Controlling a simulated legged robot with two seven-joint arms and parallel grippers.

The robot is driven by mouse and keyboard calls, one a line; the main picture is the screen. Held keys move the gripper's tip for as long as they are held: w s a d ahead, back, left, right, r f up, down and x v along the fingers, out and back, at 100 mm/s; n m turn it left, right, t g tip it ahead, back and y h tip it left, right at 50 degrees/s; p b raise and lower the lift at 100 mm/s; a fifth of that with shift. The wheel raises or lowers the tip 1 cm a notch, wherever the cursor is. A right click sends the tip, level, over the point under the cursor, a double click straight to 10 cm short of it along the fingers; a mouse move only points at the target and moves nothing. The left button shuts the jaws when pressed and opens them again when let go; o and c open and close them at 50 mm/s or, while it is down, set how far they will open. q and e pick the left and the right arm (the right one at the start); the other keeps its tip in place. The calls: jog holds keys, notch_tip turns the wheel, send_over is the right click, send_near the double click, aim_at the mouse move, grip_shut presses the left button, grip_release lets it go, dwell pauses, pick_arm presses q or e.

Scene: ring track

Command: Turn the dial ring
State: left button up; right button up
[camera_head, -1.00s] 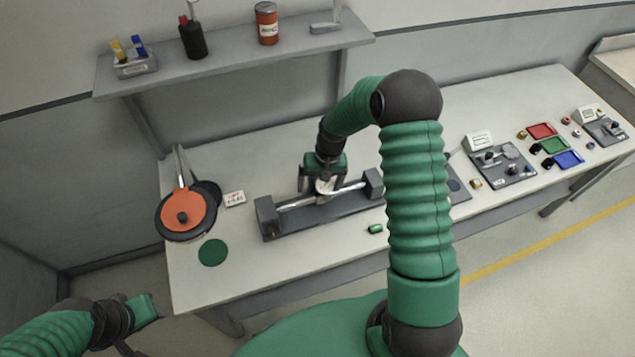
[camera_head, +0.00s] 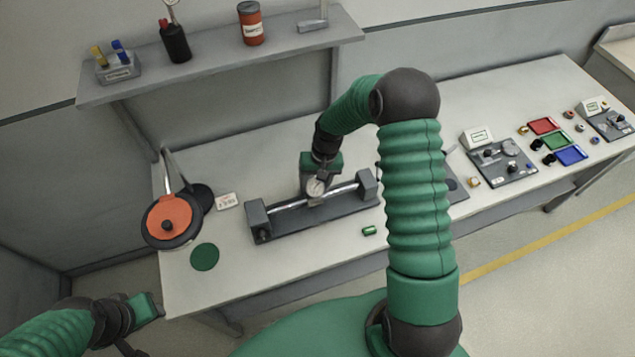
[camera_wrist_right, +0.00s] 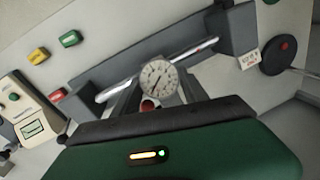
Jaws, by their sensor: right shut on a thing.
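The dial (camera_head: 316,187) is a round white face with dark marks and a needle, on a silver rod (camera_head: 290,204) between two grey end blocks of a dark track base (camera_head: 320,214). In the right wrist view the dial face (camera_wrist_right: 158,78) shows large, just ahead of my gripper. My right gripper (camera_head: 312,183) is at the dial from behind and is shut on it; its fingers (camera_wrist_right: 150,103) show only partly in the wrist view. My left gripper (camera_head: 150,305) hangs at the lower left, away from the bench; its jaw opening is not clear.
An orange-lidded pan (camera_head: 168,222) and a green disc (camera_head: 205,257) are at the bench's left. A small green block (camera_head: 369,231) lies before the track. Panels and coloured trays (camera_head: 553,143) stand at the right. A shelf (camera_head: 220,56) overhangs the back.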

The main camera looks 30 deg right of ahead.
jog(key=shift+s+a, duration=0.15)
jog(key=shift+a, duration=0.05)
jog(key=shift+s+d+f+m+y, duration=0.1)
jog(key=shift+d+m+y, duration=0.1)
jog(key=shift+m+y, duration=0.3)
jog(key=shift+d+m+t, duration=0.1)
jog(key=shift+m+t, duration=0.2)
jog(key=shift+m, duration=0.5)
jog(key=m+y, duration=0.1)
jog(key=m+t+b, duration=0.1)
jog(key=m, duration=0.1)
jog(key=shift+s+f+t+y+b, duration=0.2)
jog(key=shift+t+y+b, duration=0.1)
jog(key=shift+y, duration=0.1)
pick_arm(q)
jog(key=shift+a+f+b, duration=0.2)
jog(key=shift+f+b, duration=0.3)
jog(key=shift+f, duration=0.4)
jog(key=shift+a+f+b, duration=0.15)
jog(key=shift+f+b, duration=0.3)
jog(key=shift+f, duration=0.45)
pick_arm(e)
jog(key=shift+m+t+y, duration=0.5)
jog(key=shift+m+t, duration=0.5)
jog(key=shift+m, duration=0.7)
